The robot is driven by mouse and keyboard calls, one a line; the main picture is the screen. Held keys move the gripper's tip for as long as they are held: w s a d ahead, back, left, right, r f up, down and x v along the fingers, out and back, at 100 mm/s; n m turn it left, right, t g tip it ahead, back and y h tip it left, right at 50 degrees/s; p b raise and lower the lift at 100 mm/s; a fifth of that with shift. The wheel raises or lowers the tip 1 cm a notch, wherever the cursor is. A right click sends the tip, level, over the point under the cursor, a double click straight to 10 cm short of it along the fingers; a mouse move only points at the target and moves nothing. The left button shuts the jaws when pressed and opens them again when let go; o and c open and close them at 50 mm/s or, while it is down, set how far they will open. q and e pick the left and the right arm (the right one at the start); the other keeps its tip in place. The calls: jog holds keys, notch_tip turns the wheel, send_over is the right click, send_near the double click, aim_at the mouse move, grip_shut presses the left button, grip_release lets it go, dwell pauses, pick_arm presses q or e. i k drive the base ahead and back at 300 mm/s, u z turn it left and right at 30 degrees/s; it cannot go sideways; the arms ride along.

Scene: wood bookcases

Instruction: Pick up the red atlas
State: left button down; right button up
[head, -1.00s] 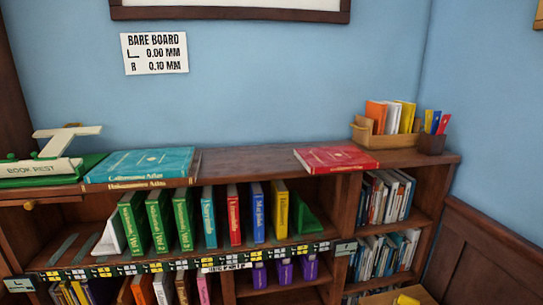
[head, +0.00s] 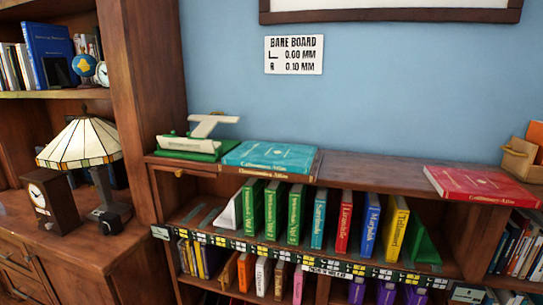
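The red atlas (head: 482,185) lies flat on top of the low bookcase, toward the right of the head view. Its spine side faces the front edge. A teal atlas (head: 270,156) lies flat on the same top to the left, on top of another thin item whose spine shows below it. Neither of my grippers is in the head view.
The bookcase top (head: 375,172) between the atlases is bare. A wooden box (head: 518,158) stands behind the red atlas at the right. A lamp (head: 84,143) and clock (head: 52,200) stand at left.

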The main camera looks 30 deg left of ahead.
aim_at(474, 186)
jog(key=u, duration=0.15)
jog(key=k, duration=0.4)
jog(key=z, duration=0.9)
jog(key=i, duration=0.9)
jog(key=z, duration=0.05)
